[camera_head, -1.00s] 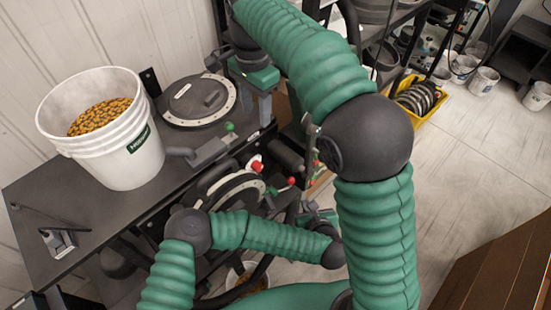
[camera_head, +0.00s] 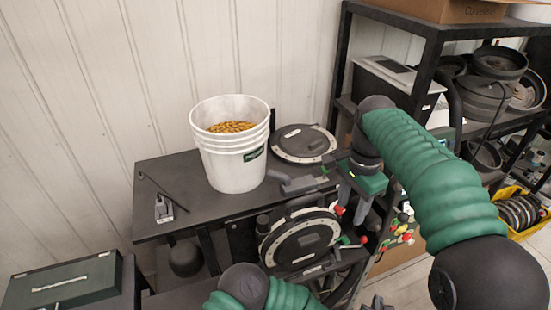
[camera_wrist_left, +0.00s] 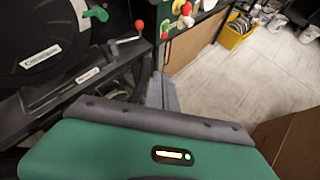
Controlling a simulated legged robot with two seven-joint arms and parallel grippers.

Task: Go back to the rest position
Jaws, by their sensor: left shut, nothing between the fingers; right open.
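My right gripper (camera_head: 354,204) is open and empty in the head view. It points down beside the right end of the bench, just right of the round black lid. My left gripper (camera_head: 377,303) shows only in small part at the bottom edge of the head view, low in front of the seed meter. In the left wrist view its grey fingers (camera_wrist_left: 162,92) are shut with nothing between them, above the floor. The seed meter (camera_head: 299,240), a round black disc housing with a pale rim, is below the bench front. It also shows in the left wrist view (camera_wrist_left: 38,40).
A white bucket (camera_head: 232,165) of yellow seed stands on the dark bench (camera_head: 160,219) beside the black lid (camera_head: 303,143). A dark green case (camera_head: 62,284) is at lower left. A loaded shelf (camera_head: 432,60) stands at right, with a yellow crate (camera_head: 541,222) below. Floor is open at right.

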